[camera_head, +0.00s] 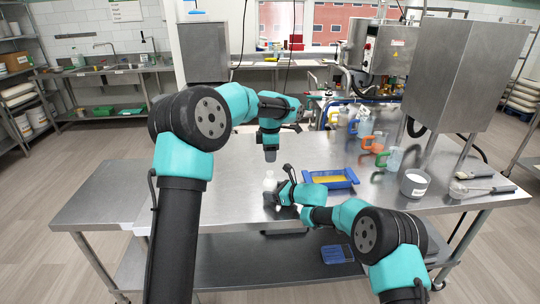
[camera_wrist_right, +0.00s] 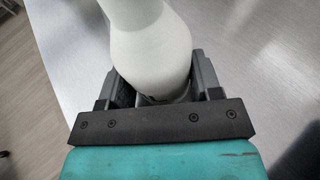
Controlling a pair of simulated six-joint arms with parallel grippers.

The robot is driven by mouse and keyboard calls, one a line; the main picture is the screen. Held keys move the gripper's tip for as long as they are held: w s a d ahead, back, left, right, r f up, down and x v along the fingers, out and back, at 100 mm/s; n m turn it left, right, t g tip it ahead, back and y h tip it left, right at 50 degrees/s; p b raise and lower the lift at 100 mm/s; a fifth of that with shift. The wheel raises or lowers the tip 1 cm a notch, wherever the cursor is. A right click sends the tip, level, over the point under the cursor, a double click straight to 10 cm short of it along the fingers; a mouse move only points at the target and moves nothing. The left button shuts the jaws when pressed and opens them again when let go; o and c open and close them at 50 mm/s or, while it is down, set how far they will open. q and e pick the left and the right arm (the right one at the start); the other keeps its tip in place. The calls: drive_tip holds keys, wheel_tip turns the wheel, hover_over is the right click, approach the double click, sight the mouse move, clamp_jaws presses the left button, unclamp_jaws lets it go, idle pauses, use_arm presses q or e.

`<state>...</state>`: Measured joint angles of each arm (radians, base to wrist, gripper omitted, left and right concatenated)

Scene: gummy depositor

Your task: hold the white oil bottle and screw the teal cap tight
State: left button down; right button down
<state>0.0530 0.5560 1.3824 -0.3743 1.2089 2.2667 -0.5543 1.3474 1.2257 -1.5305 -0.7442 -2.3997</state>
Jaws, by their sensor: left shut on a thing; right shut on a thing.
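The white oil bottle (camera_head: 269,181) stands upright on the steel table. My right gripper (camera_head: 271,198) is shut around its lower body. In the right wrist view the white bottle (camera_wrist_right: 151,55) sits between both fingers, and its top is cut off by the frame. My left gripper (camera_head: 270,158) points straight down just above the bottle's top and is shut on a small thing. That is most likely the teal cap, but I cannot make it out between the fingers. A small gap seems to show between the left fingertips and the bottle.
A blue tray (camera_head: 347,183) with a yellow inside lies right of the bottle. Jugs with coloured handles, one orange (camera_head: 374,143), stand farther right. A white tub (camera_head: 413,183) and a scoop (camera_head: 472,189) are near the right edge. The table's left part is clear.

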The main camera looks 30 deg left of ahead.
sight(270, 172)
use_arm(q)
drive_tip(key=shift+f, duration=0.1)
drive_tip(key=shift+f, duration=2.65)
drive_tip(key=shift+f, duration=0.6)
